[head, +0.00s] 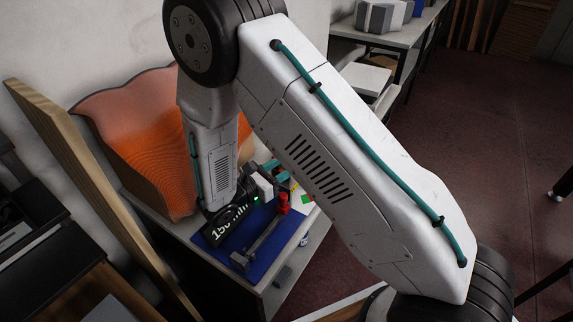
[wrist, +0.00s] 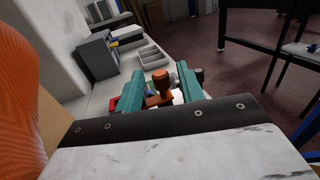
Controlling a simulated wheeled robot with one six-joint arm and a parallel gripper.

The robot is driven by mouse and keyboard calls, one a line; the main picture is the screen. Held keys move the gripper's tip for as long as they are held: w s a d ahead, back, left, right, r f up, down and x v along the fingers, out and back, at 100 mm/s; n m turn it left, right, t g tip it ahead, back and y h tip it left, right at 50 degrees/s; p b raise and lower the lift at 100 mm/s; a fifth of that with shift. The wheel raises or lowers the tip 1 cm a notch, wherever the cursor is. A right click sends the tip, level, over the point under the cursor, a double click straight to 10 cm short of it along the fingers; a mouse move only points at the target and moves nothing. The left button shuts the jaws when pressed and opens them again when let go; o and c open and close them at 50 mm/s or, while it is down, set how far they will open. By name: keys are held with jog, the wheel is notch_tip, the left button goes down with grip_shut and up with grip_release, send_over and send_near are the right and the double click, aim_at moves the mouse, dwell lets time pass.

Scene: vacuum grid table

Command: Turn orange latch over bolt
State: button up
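An orange latch-like piece with a rounded knob (wrist: 161,80) shows in the wrist view, between and just beyond the two teal fingers. My gripper (wrist: 158,90) is open, with a finger on either side of this piece. I cannot tell whether either finger touches it. The bolt cannot be made out, and the lower part of the orange piece is hidden. In the head view my gripper (head: 277,171) is partly hidden by my arm, low over the far part of the table, and the latch cannot be told apart there.
A blue mat (head: 232,246) on the table (head: 259,285) holds a grey bar clamp (head: 264,241) with red parts (head: 283,203). A big orange ribbed panel (head: 147,135) stands behind at left, close to my arm. A wooden plank (head: 84,180) leans at left. Grey bins (wrist: 97,55) stand beyond.

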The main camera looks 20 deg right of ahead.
jog(key=v, duration=0.6)
jog(key=shift+d, duration=0.1)
jog(key=s+d+r+m+g+y, duration=0.3)
jog(key=s+d+r+m+g, duration=0.25)
jog(key=r, duration=0.25)
jog(key=s+d+r+m+g+y, duration=0.35)
jog(key=s+d+r+m, duration=0.2)
jog(key=r, duration=0.25)
jog(key=s+r+m+t+y, duration=0.2)
jog(key=s+r+m+y, duration=0.1)
jog(key=s+m+y, duration=0.2)
jog(key=s+r+m+t+y, duration=0.2)
jog(key=s+r+m+y, duration=0.2)
jog(key=s, duration=0.6)
jog(key=shift+s+r+m+y, duration=0.25)
jog(key=shift+m+y, duration=0.5)
jog(key=shift+m, duration=0.25)
